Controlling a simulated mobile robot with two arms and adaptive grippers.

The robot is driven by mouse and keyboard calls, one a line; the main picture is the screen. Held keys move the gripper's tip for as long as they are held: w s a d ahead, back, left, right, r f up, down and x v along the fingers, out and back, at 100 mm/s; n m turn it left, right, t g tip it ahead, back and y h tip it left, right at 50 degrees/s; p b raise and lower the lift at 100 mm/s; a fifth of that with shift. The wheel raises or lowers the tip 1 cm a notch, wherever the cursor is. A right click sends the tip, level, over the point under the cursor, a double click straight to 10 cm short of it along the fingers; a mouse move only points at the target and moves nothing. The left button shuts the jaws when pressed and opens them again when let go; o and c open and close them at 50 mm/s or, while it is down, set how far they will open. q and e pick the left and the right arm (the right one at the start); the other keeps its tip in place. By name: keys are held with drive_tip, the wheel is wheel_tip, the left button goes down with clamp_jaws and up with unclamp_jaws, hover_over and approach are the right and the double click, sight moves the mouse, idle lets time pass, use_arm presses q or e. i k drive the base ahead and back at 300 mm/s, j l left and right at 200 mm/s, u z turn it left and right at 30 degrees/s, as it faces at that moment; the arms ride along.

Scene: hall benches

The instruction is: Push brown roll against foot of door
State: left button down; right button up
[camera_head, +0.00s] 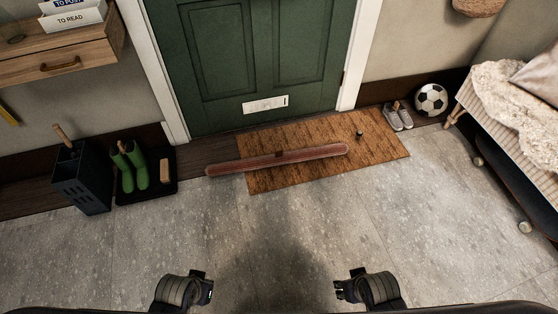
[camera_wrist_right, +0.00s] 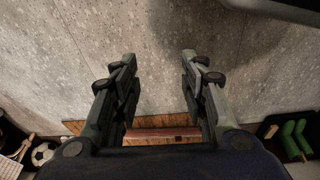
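The brown roll (camera_head: 278,158) is a long reddish-brown tube. It lies across the doormat (camera_head: 380,148), with its left end past the mat on the floor, a little in front of the green door (camera_head: 255,55) and apart from it. The door is shut. My left gripper (camera_head: 205,287) and my right gripper (camera_head: 345,290) are low in the head view, well short of the roll. In the right wrist view the fingers of my right gripper (camera_wrist_right: 160,75) are wide apart with bare floor between them; the roll (camera_wrist_right: 162,134) shows beyond. The left fingers are too small to judge.
Green boots (camera_head: 138,167) on a dark tray and a dark stand (camera_head: 82,178) are left of the door. Shoes (camera_head: 398,117), a football (camera_head: 431,100) and a bench (camera_head: 505,140) are at right. A small dark object (camera_head: 360,134) is on the mat. The near floor is clear.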

sight(280, 158)
drive_tip(key=i, duration=0.85)
